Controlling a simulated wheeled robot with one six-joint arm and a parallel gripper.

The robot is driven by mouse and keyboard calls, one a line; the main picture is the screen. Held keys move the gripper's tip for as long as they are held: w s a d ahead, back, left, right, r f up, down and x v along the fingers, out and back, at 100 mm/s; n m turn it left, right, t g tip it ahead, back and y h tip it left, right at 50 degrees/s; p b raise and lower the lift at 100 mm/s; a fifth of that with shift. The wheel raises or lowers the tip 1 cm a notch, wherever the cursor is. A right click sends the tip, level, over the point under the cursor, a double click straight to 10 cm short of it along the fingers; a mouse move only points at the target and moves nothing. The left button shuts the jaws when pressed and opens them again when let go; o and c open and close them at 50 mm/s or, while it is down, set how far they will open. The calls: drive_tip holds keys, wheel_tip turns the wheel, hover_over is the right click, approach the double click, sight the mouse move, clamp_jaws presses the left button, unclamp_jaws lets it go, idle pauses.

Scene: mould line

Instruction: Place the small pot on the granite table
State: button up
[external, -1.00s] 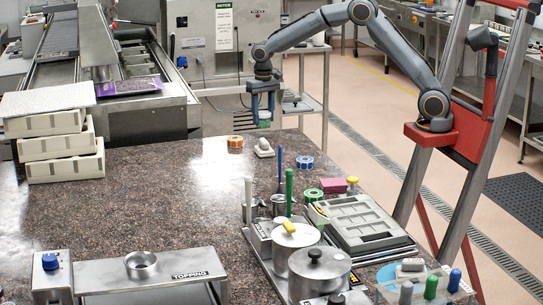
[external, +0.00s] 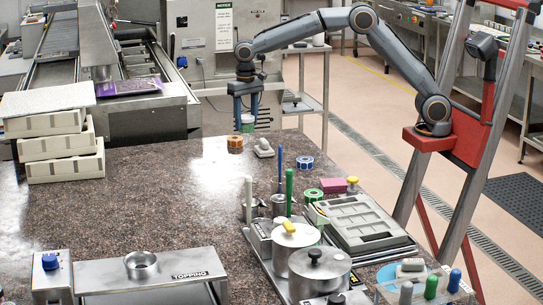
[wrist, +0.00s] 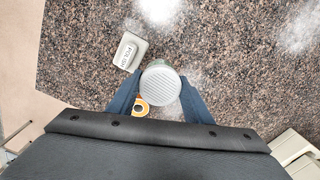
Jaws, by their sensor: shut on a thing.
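My gripper (external: 246,119) is shut on the small pot (external: 247,127), which looks whitish with green on its side. In the wrist view the pot's round, ribbed pale top (wrist: 161,88) sits between my two blue fingers (wrist: 160,92). The granite table (external: 150,190) is brown and speckled. In the external view the pot hangs upright near the table's far edge; in the wrist view speckled granite (wrist: 225,60) shows around it. The pot's underside is hidden, and its exact height above the table is hard to tell.
An orange roll (external: 235,142) and a grey-white polish block (external: 263,148) stand close to the pot. A blue roll (external: 305,162) lies further right. Pots, brushes and a grey tray (external: 360,220) crowd the right front.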

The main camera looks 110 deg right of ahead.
drive_tip(key=w+a+n, duration=0.1)
drive_tip(key=w+a, duration=0.3)
drive_tip(key=a, duration=1.3)
drive_tip(key=w+a, duration=0.3)
drive_tip(key=a, duration=1.5)
drive_tip(key=shift+d+f+p, duration=0.15)
drive_tip(key=shift+f+p, duration=0.75)
drive_tip(key=shift+f, duration=4.05)
drive_tip(key=shift+f, duration=0.15)
drive_tip(key=o, duration=1.1)
wheel_tip(320, 180, up, 12)
drive_tip(key=b, duration=0.3)
